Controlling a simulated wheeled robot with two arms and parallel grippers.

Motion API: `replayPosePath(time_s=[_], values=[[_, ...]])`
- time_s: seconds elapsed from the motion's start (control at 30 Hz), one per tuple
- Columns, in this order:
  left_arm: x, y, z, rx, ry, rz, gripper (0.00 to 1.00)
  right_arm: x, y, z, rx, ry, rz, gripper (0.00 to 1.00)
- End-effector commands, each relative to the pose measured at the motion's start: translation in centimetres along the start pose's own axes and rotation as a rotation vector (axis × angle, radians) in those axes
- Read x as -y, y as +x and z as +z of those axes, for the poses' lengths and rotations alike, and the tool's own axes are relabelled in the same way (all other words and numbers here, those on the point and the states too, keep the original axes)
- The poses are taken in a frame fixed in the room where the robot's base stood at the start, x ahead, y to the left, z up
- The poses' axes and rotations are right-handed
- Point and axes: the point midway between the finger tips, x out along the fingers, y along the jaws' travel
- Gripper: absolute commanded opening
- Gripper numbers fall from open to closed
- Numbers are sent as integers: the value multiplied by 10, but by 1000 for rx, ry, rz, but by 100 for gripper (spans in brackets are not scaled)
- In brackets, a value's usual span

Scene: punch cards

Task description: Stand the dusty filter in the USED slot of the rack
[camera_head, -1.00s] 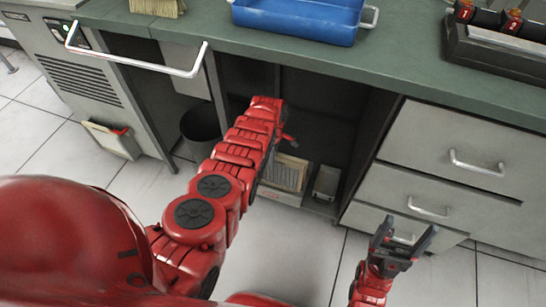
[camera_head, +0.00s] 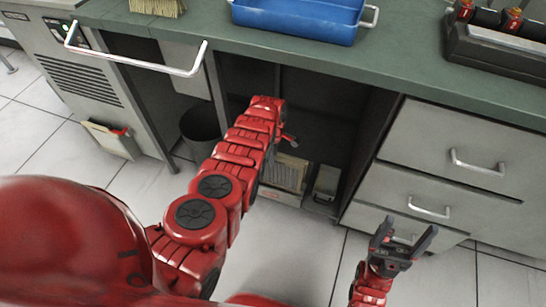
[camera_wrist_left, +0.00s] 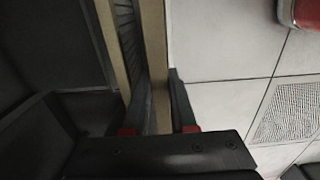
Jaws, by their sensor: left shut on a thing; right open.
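My left gripper (camera_wrist_left: 160,88) is shut on a tan frame edge (camera_wrist_left: 154,45) in the left wrist view, one finger on each side of it. A dark ribbed face (camera_wrist_left: 127,25) shows beside that edge. In the head view, my left arm reaches into the open bay under the counter and hides its gripper. A pale ribbed filter panel (camera_head: 289,174) with a tan top stands low in that bay beside the arm; whether it is the held piece, I cannot tell. No USED label is readable. My right gripper (camera_head: 410,230) is open and empty before the drawers.
A dark bin (camera_head: 200,125) stands left of my arm. A pale panel with a red mark (camera_head: 110,139) is at the left cabinet's foot. A small grey box (camera_head: 326,182) is right of the filter panel. A blue tray (camera_head: 295,22) is on the counter (camera_head: 420,85).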

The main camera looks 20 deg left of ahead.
Motion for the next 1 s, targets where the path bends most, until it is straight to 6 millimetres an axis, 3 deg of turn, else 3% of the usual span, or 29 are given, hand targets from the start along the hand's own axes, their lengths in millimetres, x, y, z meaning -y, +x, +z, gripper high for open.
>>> replayPosePath(time_s=[0.7,1.0], values=[[0,29,0,0,0,0,0,1,-29,5,0,0,0,80],[0,28,0,0,0,0,0,1,-29,5,0,0,0,80]])
